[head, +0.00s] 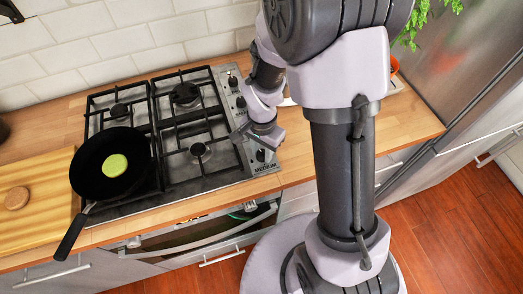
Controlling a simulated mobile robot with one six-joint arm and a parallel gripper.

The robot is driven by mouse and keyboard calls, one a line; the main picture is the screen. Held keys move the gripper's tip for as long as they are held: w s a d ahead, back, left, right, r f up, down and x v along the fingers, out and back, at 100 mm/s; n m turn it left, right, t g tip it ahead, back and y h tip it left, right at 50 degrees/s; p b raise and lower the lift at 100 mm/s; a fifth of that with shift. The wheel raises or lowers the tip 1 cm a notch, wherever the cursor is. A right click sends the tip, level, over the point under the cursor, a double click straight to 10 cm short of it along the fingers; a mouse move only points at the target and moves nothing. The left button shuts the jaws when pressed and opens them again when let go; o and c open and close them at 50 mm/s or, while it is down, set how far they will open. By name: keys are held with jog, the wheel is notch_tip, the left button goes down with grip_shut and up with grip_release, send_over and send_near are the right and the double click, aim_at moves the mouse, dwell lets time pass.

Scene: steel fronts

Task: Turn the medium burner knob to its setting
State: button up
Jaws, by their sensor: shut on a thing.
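The gas hob (215,174) has a column of burner knobs along its right steel edge. Two knobs show above my gripper, an upper knob (232,81) and a second knob (240,101). A lower knob (262,155) sits just below the gripper, close to the printed word MEDIUM. My gripper (257,136) is down at the knob strip, shut on a burner knob. Its fingers and wrist hide most of what it holds, so the knob's angle cannot be read.
A black pan (104,178) with a yellow-green round piece stands on the left burners, its handle over the front edge. A wooden board (38,215) lies at left. Below is an oven front (205,238). Wooden counter right of the hob is partly hidden by my arm.

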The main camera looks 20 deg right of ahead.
aim_at(262, 153)
jog(key=m, duration=0.3)
jog(key=shift+f+b, duration=0.3)
jog(key=shift+m, duration=0.5)
jog(key=o, duration=1.1)
jog(key=shift+r, duration=0.1)
notch_tip(262, 153, up, 7)
jog(key=p, duration=0.5)
jog(key=shift+r, duration=0.2)
jog(key=shift+f, duration=0.25)
